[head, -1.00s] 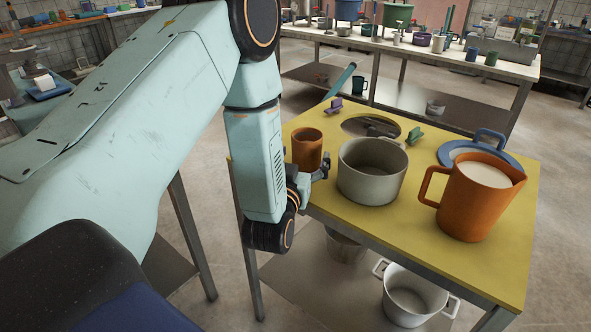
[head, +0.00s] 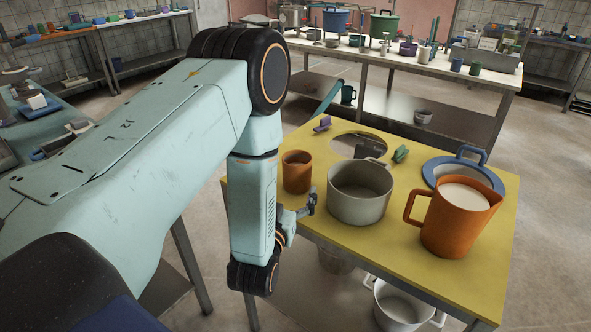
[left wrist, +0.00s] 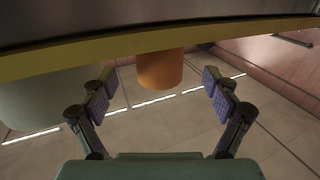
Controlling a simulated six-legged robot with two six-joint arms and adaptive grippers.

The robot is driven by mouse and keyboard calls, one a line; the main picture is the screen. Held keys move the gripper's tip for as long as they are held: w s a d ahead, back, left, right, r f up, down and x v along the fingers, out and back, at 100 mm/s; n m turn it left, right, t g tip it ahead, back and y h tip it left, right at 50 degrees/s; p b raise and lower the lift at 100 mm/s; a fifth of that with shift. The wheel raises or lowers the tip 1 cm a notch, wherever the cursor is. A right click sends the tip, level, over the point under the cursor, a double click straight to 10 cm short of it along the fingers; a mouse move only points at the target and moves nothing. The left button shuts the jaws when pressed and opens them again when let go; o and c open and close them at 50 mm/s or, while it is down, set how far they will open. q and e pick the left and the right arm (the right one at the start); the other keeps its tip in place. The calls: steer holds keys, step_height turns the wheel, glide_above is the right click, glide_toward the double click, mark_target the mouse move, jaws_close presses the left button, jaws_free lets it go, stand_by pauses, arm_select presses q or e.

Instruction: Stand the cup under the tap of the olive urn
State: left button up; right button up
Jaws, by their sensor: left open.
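An orange cup (head: 297,174) stands upright on the yellow-topped table, left of a grey pot. It also shows in the left wrist view (left wrist: 160,72), upside down, ahead of and between the open fingers. My left gripper (head: 309,204) is open and empty at the table's front edge, nearer me than the cup and not touching it. Its fingers show well in the left wrist view (left wrist: 157,92). A green vessel (head: 384,27) stands on the white counter at the back; I cannot tell if it is the olive urn, and no tap is clear. My right gripper is out of view.
The grey pot (head: 360,204) stands close right of the gripper. An orange pitcher (head: 447,228) of pale liquid and a blue ring-shaped piece (head: 479,159) are further right. A round opening with dark items, and purple and green pieces, lie behind. A blue vessel (head: 334,20) stands left of the green one.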

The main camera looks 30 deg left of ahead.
mark_target(300, 162)
arm_select(q)
steer(key=x, duration=0.7)
steer(key=shift+w+r+b, duration=0.2)
steer(key=shift+w+b, duration=0.05)
steer(key=shift+b, duration=0.1)
steer(key=shift+c, duration=0.2)
steer(key=c, duration=1.5)
steer(key=shift+r, duration=0.2)
